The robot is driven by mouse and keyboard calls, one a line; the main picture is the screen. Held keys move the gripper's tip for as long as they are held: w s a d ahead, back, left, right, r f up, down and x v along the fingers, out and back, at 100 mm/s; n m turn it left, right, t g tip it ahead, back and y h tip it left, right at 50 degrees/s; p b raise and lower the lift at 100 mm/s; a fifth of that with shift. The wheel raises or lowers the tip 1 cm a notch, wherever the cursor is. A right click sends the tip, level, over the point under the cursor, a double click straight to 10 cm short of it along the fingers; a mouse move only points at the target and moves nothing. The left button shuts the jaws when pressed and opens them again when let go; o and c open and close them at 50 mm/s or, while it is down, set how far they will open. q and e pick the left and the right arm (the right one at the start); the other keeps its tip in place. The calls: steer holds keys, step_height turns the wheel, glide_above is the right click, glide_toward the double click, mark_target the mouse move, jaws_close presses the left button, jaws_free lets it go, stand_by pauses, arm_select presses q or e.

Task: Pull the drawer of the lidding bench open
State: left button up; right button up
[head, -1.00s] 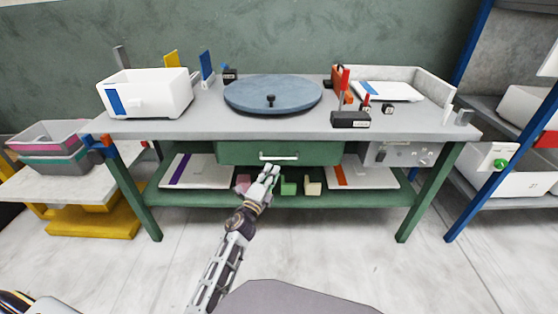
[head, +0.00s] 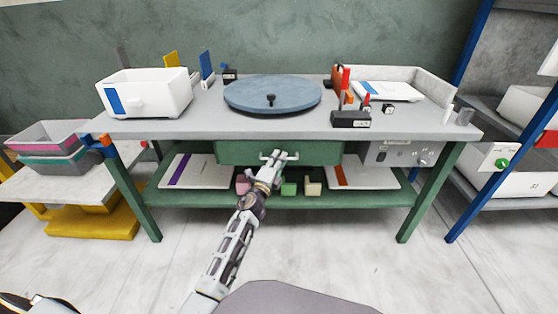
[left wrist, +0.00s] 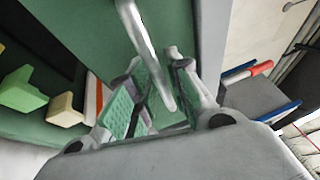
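The lidding bench (head: 200,130) has a grey top and green legs. Its green drawer (head: 232,153) sits shut beneath the front edge. A pale bar handle (head: 264,156) is on the drawer front, partly covered by my left gripper (head: 279,157). In the left wrist view the handle (left wrist: 143,40) runs between the two green-padded fingers of this gripper (left wrist: 163,75). The fingers stand apart, with a gap visible around the bar. I cannot tell whether either pad touches it. My right gripper is not in view.
A blue round turntable (head: 290,95), a white bin (head: 165,100) and a white tray (head: 425,82) stand on the bench. The lower shelf (head: 215,198) holds boards and small blocks. The floor in front is clear. A rack with a blue post (head: 490,165) stands right.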

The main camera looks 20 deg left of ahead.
arm_select(q)
steer(key=shift+w, duration=0.15)
jaws_close()
stand_by(0.5)
